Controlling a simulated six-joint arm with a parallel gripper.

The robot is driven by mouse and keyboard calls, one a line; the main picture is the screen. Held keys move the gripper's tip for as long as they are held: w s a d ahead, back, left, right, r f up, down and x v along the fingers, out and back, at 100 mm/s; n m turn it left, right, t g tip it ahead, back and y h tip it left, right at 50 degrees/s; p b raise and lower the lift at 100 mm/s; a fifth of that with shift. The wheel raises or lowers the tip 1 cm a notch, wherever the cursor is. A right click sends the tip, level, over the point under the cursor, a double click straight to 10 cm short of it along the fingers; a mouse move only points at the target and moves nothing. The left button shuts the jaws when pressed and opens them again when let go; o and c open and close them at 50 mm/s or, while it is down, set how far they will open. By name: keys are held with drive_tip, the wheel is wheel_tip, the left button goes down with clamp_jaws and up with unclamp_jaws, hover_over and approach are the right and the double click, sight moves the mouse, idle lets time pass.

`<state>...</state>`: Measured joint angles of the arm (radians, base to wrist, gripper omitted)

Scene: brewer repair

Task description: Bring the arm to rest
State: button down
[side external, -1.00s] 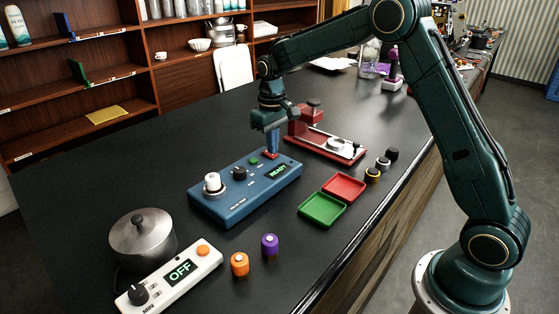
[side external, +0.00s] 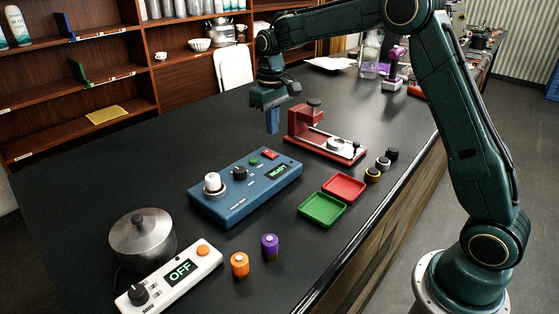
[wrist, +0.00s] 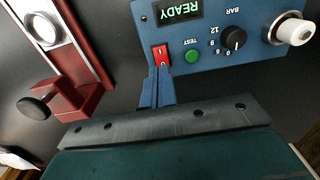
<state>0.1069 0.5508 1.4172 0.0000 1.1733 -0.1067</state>
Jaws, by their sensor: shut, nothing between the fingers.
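My gripper (side external: 272,122) is shut and empty, with its blue fingers pointing down above the table, behind the blue console and left of the red press. It also shows in the wrist view (wrist: 157,78). The blue console (side external: 232,203) has a red rocker switch (side external: 270,154), a green test button (side external: 254,161), a black dial (side external: 239,173) and a white-topped knob (side external: 213,184). Its display (wrist: 180,11) reads READY. In the wrist view the fingertips overlap the lower edge of the red switch (wrist: 161,54), but in the side view they are clear above the table.
The red press (side external: 325,143) stands right of my gripper. Green (side external: 322,209) and red (side external: 344,187) trays lie in front. A pot (side external: 142,238), a white control box reading OFF (side external: 170,277), and orange (side external: 239,264) and purple (side external: 269,245) cylinders stand at the near left. The far-left tabletop is clear.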

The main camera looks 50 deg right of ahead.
drive_tip(key=shift+r, duration=0.3)
drive_tip(key=s+a+r+t, duration=0.3)
drive_tip(key=s+r, duration=0.7)
drive_tip(key=s, duration=0.5)
drive_tip(key=s+a+f+t, duration=0.1)
drive_tip(key=s, duration=0.8)
drive_tip(key=s+a+f+t, duration=0.1)
drive_tip(key=s, duration=0.8)
drive_tip(key=shift+s+a+f+t, duration=0.25)
drive_tip(key=shift+s+t, duration=0.05)
